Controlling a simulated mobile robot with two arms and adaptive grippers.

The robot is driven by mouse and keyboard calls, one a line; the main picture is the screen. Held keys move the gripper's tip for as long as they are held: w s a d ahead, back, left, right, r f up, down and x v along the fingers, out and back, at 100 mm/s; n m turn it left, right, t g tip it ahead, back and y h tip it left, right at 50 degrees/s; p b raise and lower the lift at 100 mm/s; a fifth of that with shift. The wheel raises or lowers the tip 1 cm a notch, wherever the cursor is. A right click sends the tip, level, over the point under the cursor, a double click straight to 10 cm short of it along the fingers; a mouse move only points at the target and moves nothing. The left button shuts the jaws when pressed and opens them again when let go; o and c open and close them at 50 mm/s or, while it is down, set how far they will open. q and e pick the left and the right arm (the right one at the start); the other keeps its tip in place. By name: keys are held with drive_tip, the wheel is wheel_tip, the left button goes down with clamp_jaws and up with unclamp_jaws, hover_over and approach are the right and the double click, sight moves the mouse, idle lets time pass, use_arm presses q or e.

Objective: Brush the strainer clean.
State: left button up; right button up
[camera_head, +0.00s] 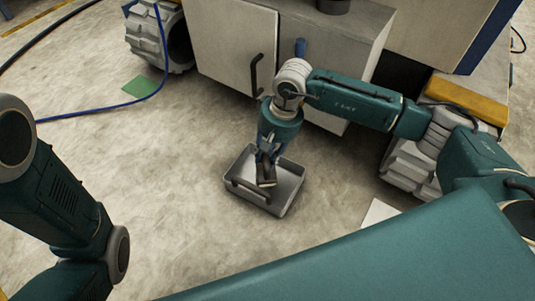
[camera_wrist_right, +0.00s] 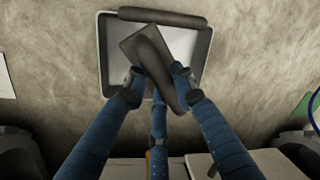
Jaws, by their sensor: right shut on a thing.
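A shallow grey tray-like box, likely the strainer (camera_head: 291,183), lies on the floor in the middle of the head view. A dark bar runs along its near side. The wrist view shows its pale inside (camera_wrist_right: 185,42) and the same bar (camera_wrist_right: 165,15). My right gripper (camera_head: 267,160) is over it, pointing down. Its blue fingers (camera_wrist_right: 158,85) are shut on a dark brush-like tool (camera_wrist_right: 150,52) with a flat block and a thick handle. The tool is over the box; I cannot tell whether it touches the bottom. My left gripper is not in view.
A pale cabinet (camera_head: 232,50) with a dark handle stands behind the box. Grey tracked feet (camera_head: 410,165) stand to the right and at the back left. A blue hose (camera_head: 100,111) and a green patch (camera_head: 144,86) lie on the floor. The floor left of the box is clear.

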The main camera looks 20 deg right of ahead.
drive_tip(key=shift+w+d+b, duration=0.15)
drive_tip(key=shift+w+b, duration=0.25)
drive_tip(key=shift+w, duration=0.3)
drive_tip(key=shift+w+d+b, duration=0.1)
drive_tip(key=shift+w+b, duration=0.3)
drive_tip(key=shift+w, duration=0.3)
drive_tip(key=shift+s+a, duration=0.1)
drive_tip(key=shift+s, duration=0.55)
drive_tip(key=shift+s+a+f+p, duration=0.1)
drive_tip(key=shift+s+p, duration=0.15)
drive_tip(key=shift+s, duration=0.2)
drive_tip(key=shift+s+a+f+p, duration=0.1)
drive_tip(key=shift+s+p, duration=0.1)
drive_tip(key=shift+s, duration=0.2)
drive_tip(key=shift+w+d+r+b, duration=0.1)
drive_tip(key=shift+w+d+b, duration=0.1)
drive_tip(key=shift+w+b, duration=0.4)
drive_tip(key=shift+w+d+b, duration=0.15)
drive_tip(key=shift+w, duration=0.75)
drive_tip(key=shift+s, duration=0.1)
